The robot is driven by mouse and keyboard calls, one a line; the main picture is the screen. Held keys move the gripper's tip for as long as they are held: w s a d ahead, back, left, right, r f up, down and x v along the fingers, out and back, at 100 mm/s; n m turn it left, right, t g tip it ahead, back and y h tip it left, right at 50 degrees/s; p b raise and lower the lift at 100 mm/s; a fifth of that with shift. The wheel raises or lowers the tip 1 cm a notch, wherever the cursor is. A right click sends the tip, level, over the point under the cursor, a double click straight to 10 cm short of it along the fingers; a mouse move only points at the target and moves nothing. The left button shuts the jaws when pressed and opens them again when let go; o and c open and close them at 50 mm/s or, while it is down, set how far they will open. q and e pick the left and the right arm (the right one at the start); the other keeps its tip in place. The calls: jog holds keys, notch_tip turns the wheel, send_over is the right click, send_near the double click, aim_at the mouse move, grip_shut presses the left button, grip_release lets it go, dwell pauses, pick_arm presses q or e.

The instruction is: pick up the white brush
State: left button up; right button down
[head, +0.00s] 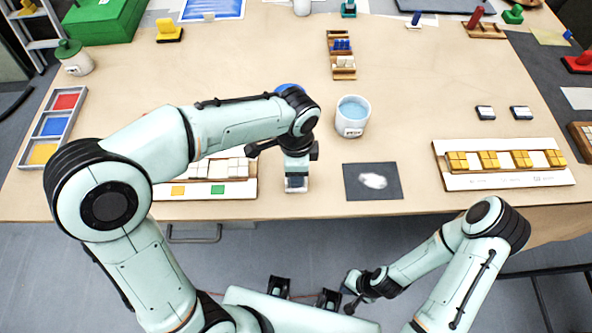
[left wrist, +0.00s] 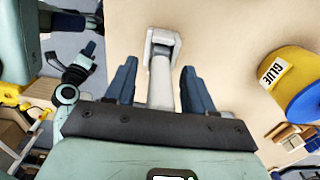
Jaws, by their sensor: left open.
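The white brush (left wrist: 162,75) lies on the table in the left wrist view, its wide head pointing away from my left gripper. My left gripper (left wrist: 158,78) is open. Its two blue fingers stand on either side of the brush's handle, with a gap on each side. In the head view my left gripper (head: 297,183) points down near the table's front edge, and my arm hides most of the brush there. My right gripper (head: 350,296) is low, in front of the table and away from the brush; its jaw opening is unclear.
A yellow glue pot with a blue lid (left wrist: 295,85) stands right of the brush in the left wrist view. In the head view, a white cup (head: 352,128), a dark mat (head: 350,184) and a tile panel (head: 222,190) are close to my left gripper. The table's middle is mostly clear.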

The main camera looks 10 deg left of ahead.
pick_arm(q)
jog(key=shift+f, duration=0.25)
grip_shut()
